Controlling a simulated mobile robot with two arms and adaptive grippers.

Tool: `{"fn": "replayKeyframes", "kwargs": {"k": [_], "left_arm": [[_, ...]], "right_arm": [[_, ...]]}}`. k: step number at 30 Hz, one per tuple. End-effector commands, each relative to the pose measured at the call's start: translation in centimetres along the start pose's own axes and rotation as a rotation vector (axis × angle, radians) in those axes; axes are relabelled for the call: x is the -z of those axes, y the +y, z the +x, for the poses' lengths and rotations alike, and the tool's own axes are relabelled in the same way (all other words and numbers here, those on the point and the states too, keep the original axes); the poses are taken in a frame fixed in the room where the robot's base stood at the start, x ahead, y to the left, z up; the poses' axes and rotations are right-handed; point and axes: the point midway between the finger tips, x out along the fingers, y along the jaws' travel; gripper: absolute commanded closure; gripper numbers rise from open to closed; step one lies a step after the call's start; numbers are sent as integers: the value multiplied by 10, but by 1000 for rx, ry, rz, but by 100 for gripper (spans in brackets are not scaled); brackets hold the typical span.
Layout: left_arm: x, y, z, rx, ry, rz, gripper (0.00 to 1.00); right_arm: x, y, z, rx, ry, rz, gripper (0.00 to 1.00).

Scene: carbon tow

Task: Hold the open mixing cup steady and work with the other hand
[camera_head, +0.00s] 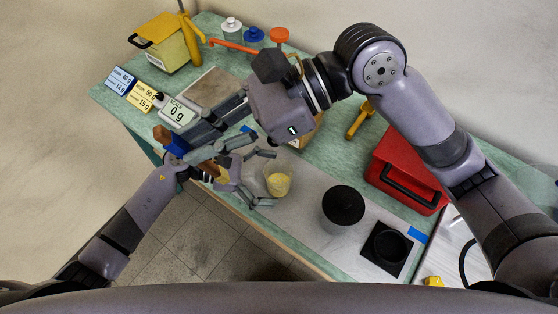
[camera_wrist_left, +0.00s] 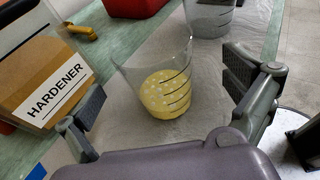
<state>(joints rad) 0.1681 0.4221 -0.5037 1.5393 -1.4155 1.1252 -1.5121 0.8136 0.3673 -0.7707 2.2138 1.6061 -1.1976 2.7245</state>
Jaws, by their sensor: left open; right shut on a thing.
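The mixing cup (camera_head: 278,182) stands upright on the grey sheet, clear-walled with a yellow, bubbly mix inside. It also shows in the left wrist view (camera_wrist_left: 165,85), its top open. My left gripper (camera_head: 265,179) is open at the cup's left side, with one finger toward each side; in the left wrist view a gap shows between the cup and both fingers (camera_wrist_left: 168,92). My right gripper (camera_head: 188,138) is up and left of the cup, shut on a brown and blue handled tool (camera_head: 163,133). The tool's lower part is partly hidden by my left wrist.
A black round object (camera_head: 343,203), a black square holder (camera_head: 387,248) and a red case (camera_head: 405,172) are to the right. The scale (camera_head: 178,112) is at the left.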

Motion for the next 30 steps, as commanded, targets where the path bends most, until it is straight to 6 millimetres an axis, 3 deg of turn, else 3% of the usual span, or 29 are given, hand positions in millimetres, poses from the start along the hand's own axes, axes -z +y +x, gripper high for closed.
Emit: {"fn": "replayKeyframes", "kwargs": {"k": [18,30], "left_arm": [[1,0,-71,-1,2,0,0],[0,0,-74,0,0,0,0]], "right_arm": [[0,0,0,0,0,0,100],[0,0,0,0,0,0,100]]}}
